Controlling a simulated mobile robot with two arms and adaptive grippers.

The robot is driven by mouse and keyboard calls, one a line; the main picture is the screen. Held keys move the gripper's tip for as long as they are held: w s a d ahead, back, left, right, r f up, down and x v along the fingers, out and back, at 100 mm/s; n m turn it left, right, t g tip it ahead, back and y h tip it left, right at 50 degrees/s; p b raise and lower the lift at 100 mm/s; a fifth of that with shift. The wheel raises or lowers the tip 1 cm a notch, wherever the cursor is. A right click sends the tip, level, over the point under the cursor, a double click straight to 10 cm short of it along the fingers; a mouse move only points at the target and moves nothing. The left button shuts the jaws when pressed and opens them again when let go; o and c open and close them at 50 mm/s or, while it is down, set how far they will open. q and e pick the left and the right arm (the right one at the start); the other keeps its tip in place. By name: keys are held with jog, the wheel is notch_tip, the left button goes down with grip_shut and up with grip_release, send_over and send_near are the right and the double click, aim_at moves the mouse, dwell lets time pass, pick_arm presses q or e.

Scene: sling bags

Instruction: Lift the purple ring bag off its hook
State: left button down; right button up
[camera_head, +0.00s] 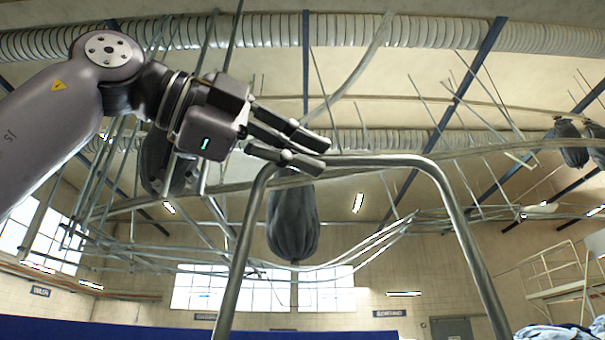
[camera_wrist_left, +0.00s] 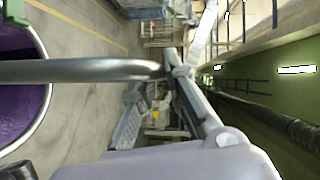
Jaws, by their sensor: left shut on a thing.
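My left gripper (camera_head: 309,153) comes in from the upper left and is shut on the top bar of a grey metal arch (camera_head: 397,160), near its left bend. The arch looks like the handle of the purple ring bag; both its legs run down out of the head view. In the left wrist view the purple ring bag (camera_wrist_left: 18,107) shows at the left edge, purple inside with a grey rim, cut off by the frame. The grey bar (camera_wrist_left: 80,70) crosses in front of it. I cannot make out the bag's hook. My right gripper is not in view.
A dark grey bag (camera_head: 294,225) hangs behind the arch. More dark bags (camera_head: 570,143) hang at the upper right. Overhead rails and thin rods fill the space above. Bluish cloth (camera_head: 552,332) shows at the lower right corner.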

pick_arm(q)
jog(key=shift+s, duration=0.2)
jog(key=s+b, duration=0.3)
jog(key=s, duration=1.2)
dwell(0.9)
jog(key=shift+w+r, duration=0.1)
jog(key=shift+w, duration=0.05)
dwell(1.1)
